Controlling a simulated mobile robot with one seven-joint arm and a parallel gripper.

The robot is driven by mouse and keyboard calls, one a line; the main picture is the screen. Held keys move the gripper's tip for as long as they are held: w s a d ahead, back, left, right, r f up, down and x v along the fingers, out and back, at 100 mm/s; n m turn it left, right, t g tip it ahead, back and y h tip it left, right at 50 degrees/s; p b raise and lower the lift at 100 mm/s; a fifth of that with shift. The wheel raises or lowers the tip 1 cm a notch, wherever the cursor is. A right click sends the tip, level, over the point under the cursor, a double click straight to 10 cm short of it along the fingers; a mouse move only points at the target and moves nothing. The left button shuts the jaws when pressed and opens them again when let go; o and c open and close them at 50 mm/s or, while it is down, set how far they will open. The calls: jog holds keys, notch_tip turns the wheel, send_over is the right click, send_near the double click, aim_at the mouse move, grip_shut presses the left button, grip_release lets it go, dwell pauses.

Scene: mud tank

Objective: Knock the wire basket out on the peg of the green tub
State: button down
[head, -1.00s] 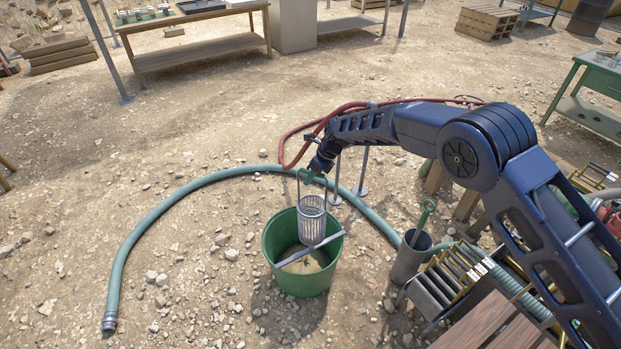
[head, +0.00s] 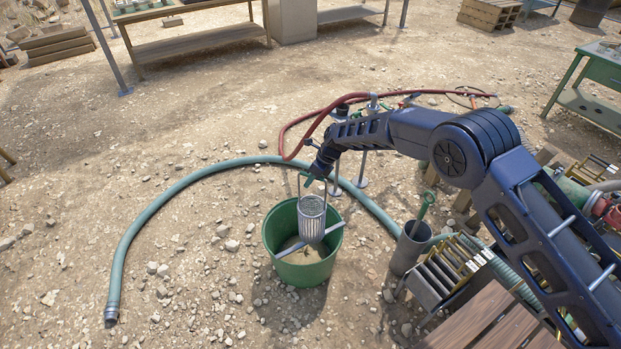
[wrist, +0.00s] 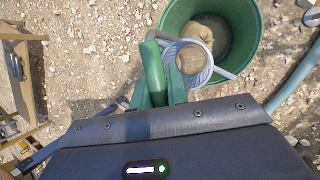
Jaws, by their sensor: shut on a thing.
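The wire basket (head: 312,216) is a grey mesh cylinder with a tall bail handle. It hangs upright from my gripper (head: 313,177), which is shut on its handle. The green tub (head: 275,236) stands on the gravel under the basket, with sandy material in its bottom. A grey bar, apparently the peg (head: 289,251), crosses the tub's mouth at the rim. The basket overlaps the bar in the head view; whether they touch I cannot tell. In the wrist view the basket (wrist: 192,62) is seen from above, before the tub (wrist: 258,20), below my green fingers (wrist: 160,70).
A green hose (head: 122,244) curves on the ground left of and behind the tub. A grey bucket with a green-handled tool (head: 409,250) and a rack (head: 447,268) stand to the right. A red hose (head: 285,135) lies behind. Open gravel lies left and in front.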

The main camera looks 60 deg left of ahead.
jog(key=shift+f, duration=0.15)
notch_tip(320, 180, down, 3)
jog(key=shift+r, duration=0.2)
dwell(0.9)
dwell(0.7)
